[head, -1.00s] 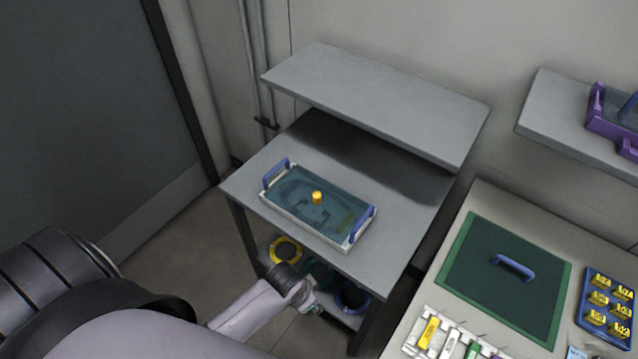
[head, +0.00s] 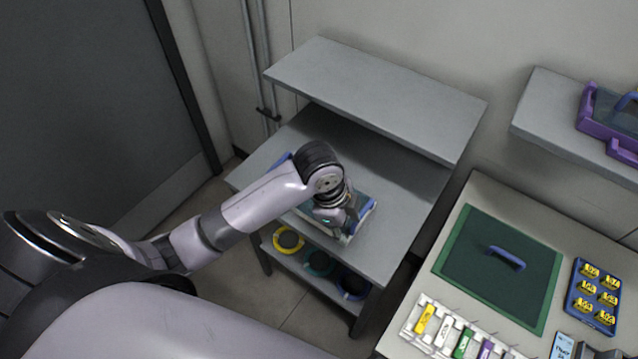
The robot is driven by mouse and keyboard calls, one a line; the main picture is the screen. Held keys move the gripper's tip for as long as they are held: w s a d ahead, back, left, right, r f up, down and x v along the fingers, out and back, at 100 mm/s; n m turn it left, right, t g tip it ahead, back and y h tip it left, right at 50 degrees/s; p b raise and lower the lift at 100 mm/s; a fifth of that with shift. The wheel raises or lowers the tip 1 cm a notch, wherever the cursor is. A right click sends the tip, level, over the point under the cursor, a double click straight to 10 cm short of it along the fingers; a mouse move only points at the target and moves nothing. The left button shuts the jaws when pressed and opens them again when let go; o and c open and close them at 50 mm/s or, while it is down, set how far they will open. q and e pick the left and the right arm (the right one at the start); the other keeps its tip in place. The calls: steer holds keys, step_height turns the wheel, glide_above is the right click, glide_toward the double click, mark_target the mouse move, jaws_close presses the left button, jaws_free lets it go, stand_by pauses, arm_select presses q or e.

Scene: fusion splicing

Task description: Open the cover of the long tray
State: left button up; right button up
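The long tray (head: 343,240) sits on the grey table at the middle of the head view, white with blue end handles. Its right handle (head: 367,210) shows; the left handle (head: 281,160) shows only in part behind my arm. My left gripper (head: 345,226) is over the right part of the tray, pointing down. The gripper and wrist hide most of the translucent cover and its yellow knob. I cannot tell whether the fingers are open or touch anything. My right gripper is not in view.
A grey shelf (head: 375,95) stands above the back of the table. Cable spools, one yellow (head: 288,240), lie on the lower shelf. At right, a bench holds a green-edged panel (head: 500,262) with a blue handle and a blue tray of yellow pieces (head: 594,294). A purple case (head: 608,122) is on another shelf.

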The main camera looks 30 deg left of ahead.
arm_select(q)
steer(key=w+a+r+m+g+y, duration=0.2)
steer(key=w+a+r+m, duration=0.6)
steer(key=w+a+r, duration=0.3)
steer(key=f+p, duration=0.1)
steer(key=f, duration=0.4)
steer(key=f+p, duration=0.1)
steer(key=f, duration=0.4)
steer(key=s+f+p, duration=0.1)
steer(key=f, duration=0.5)
steer(key=shift+s+a, duration=0.1)
steer(key=shift+a, duration=0.15)
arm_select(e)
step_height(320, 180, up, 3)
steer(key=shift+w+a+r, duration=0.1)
arm_select(q)
steer(key=shift+c, duration=0.2)
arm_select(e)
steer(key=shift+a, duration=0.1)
arm_select(q)
steer(key=c, duration=0.4)
jaws_close()
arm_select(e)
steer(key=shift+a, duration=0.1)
